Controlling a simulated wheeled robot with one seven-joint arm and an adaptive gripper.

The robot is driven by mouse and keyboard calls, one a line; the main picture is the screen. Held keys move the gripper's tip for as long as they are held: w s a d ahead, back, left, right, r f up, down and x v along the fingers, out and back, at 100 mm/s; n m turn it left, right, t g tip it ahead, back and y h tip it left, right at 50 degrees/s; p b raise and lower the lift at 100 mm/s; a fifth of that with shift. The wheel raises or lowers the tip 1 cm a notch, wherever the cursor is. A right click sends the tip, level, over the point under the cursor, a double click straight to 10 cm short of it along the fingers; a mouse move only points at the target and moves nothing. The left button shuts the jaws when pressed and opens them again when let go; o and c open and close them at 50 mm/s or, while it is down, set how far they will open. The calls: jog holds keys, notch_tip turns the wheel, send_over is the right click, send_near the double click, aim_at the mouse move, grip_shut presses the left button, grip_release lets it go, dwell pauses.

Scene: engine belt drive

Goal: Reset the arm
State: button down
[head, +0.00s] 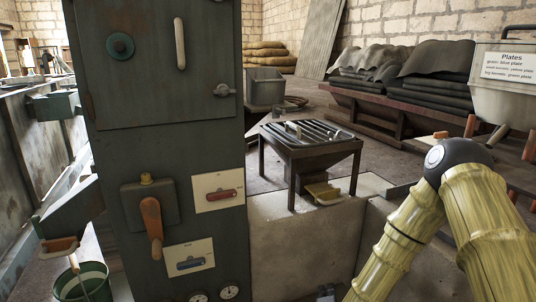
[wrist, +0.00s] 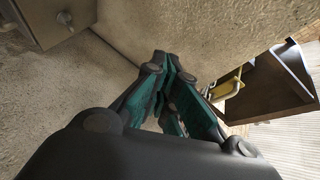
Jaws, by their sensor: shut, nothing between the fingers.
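My gripper (wrist: 172,95) shows in the wrist view with its dark and teal fingers drawn together. It is shut with nothing between the fingers. A pale wall or block face lies beyond it. My arm (head: 455,215) shows at the right of the head view as yellow bamboo-like links bent at a dark round joint. Its lower link runs down out of the picture. I cannot make out the gripper clearly in the head view.
A tall dark cabinet (head: 165,80) with an orange-handled lever (head: 152,228) stands left of the arm. A slatted metal hopper table (head: 308,140) stands on a pale block (head: 290,240). Stacked dark sheets (head: 440,80) and a hanging bin labelled Plates (head: 505,98) are behind.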

jog(key=s+a+f+n+g+y, duration=0.1)
jog(key=s+f+n+g+y, duration=0.2)
jog(key=s+f+n+g, duration=1)
jog(key=s+d+f+n+g, duration=0.1)
jog(key=s+d+f, duration=0.15)
jog(key=s, duration=0.75)
jog(key=s+d+f+n, duration=0.1)
jog(key=s+f, duration=0.2)
jog(key=s, duration=0.6)
jog(key=s+d+f+n+g, duration=0.1)
jog(key=s+f, duration=0.1)
jog(key=s, duration=0.8)
notch_tip(320, 180, up, 21)
jog(key=p, duration=2.1)
jog(key=shift+w, duration=0.25)
